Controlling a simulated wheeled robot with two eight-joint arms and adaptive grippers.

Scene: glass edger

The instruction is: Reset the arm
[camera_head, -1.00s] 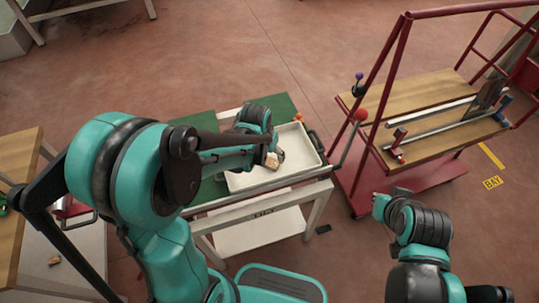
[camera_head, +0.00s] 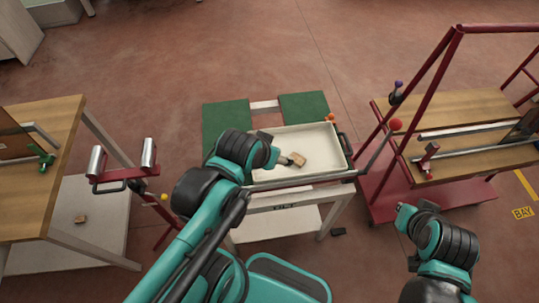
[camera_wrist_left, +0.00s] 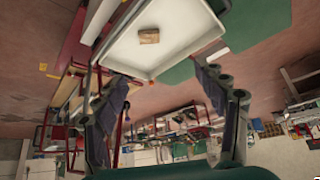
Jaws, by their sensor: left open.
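My left gripper (camera_wrist_left: 162,70) is open in the left wrist view, its two dark fingers spread wide with nothing between them. In the head view the left arm reaches over the near left part of a white tray (camera_head: 330,131), its wrist hiding the tray's left side. A small tan block (camera_head: 298,159) lies in the tray, just right of the wrist; it also shows in the left wrist view (camera_wrist_left: 148,36), beyond the fingers. My right gripper (camera_head: 404,211) is at lower right, in front of the red cart; its fingers are too small to read.
The tray stands on a white-framed table with green pads (camera_head: 303,104). A red cart (camera_head: 385,195) with a wooden top is at right, a wooden workbench (camera_head: 45,160) at left, and a red stand with metal rollers (camera_head: 148,153) beside it. Open floor lies behind.

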